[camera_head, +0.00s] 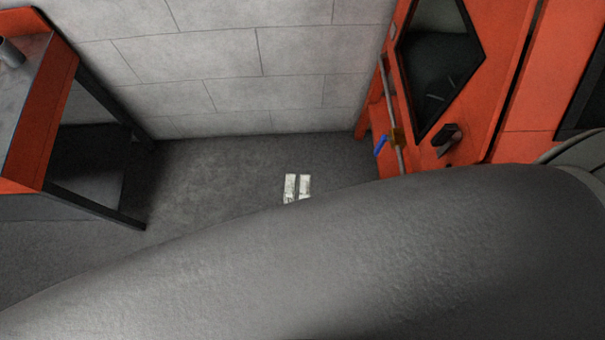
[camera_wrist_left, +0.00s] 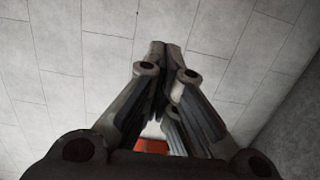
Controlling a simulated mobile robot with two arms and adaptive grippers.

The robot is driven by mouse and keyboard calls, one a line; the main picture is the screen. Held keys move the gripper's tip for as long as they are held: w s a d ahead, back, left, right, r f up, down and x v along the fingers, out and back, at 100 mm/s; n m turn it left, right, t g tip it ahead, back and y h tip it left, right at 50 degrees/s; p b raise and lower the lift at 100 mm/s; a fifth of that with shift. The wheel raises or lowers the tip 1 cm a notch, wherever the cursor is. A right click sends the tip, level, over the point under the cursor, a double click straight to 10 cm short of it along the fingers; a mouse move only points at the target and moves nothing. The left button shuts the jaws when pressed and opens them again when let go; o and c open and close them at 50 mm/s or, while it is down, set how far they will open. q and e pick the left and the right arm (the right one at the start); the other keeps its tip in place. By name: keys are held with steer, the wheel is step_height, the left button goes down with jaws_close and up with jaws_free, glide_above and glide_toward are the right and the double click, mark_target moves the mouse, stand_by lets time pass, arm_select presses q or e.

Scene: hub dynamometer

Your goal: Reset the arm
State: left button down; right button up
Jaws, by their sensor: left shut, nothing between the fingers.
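My left gripper (camera_wrist_left: 166,48) shows in the left wrist view, its dark fingers together at the tips with nothing between them. Pale block wall (camera_wrist_left: 65,45) fills most of the background behind it, and no object touches the fingers. In the head view a large grey length of my own arm crosses the lower half, close to the camera, and hides what is below. No fingertips show in the head view. My right gripper is in neither view.
An orange bench (camera_head: 38,115) with dark legs stands at the left. An orange machine cabinet (camera_head: 490,85) with a dark window (camera_head: 437,60) and a blue-handled valve (camera_head: 380,145) stands at the right. Between them lies open grey floor (camera_head: 210,180) with a white marking (camera_head: 297,187), before a block wall (camera_head: 230,60).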

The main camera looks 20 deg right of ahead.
arm_select(q)
steer(key=shift+w+a, duration=0.25)
steer(key=shift+w, duration=0.1)
steer(key=s+a+f+m+g+y+b, duration=0.15)
steer(key=a+f+m+g, duration=0.3)
steer(key=f, duration=0.95)
steer(key=s+a+f+m+g+b, duration=0.1)
steer(key=s+a+f+m+g, duration=0.3)
steer(key=f, duration=1.1)
steer(key=s+a+f+m+g+y+b, duration=0.1)
steer(key=s+a+f+m+g+y, duration=0.1)
steer(key=s+a+f, duration=0.5)
steer(key=s+a+f+m+g+y+b, duration=0.2)
steer(key=s+a+f+m+g, duration=0.3)
steer(key=a+f, duration=0.9)
steer(key=s+m+y, duration=0.1)
steer(key=s, duration=0.1)
steer(key=shift+s+a, duration=0.4)
steer(key=shift+w, duration=0.1)
